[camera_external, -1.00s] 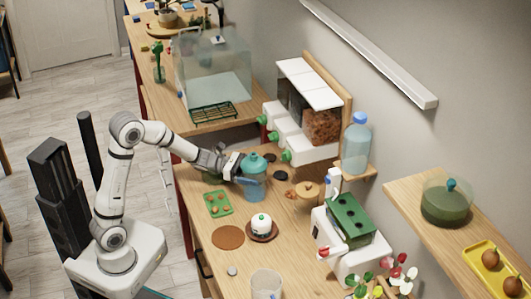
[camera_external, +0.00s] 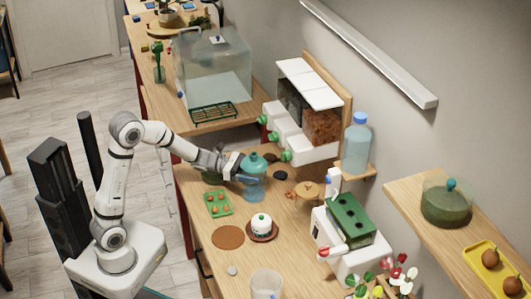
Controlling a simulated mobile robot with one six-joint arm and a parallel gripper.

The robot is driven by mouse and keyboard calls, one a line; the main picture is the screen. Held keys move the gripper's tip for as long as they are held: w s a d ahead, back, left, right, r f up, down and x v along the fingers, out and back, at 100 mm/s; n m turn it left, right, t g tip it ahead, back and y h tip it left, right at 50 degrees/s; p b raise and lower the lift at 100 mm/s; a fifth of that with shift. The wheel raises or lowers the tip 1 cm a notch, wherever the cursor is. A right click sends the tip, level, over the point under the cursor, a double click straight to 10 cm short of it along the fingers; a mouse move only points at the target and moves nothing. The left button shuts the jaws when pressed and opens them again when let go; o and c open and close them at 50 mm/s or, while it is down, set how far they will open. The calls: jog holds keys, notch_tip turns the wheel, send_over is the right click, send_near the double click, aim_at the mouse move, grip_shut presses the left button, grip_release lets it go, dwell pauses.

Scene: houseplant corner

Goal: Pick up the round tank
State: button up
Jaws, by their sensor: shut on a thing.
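A round, see-through blue tank (camera_external: 254,189) with a teal top (camera_external: 254,162) is over the middle of the wooden workbench, upright. My gripper (camera_external: 235,169) reaches it from the left and is shut on its side. The far side of the tank and the exact finger contact are hidden. I cannot tell from this view whether its base touches the bench. A second round vessel, a green dome-like one (camera_external: 446,205) with a blue-green knob, stands on the wall shelf at the right, well away from my gripper.
On the workbench, a green tray (camera_external: 217,209), a white lidded pot (camera_external: 261,225) and a brown round mat (camera_external: 228,237) lie in front. White bins (camera_external: 316,146) with green knobs stand behind the tank. A blue bottle (camera_external: 356,146) stands at the right. A glass aquarium (camera_external: 213,75) stands farther back.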

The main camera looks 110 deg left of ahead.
jog(key=shift+c, duration=1.2)
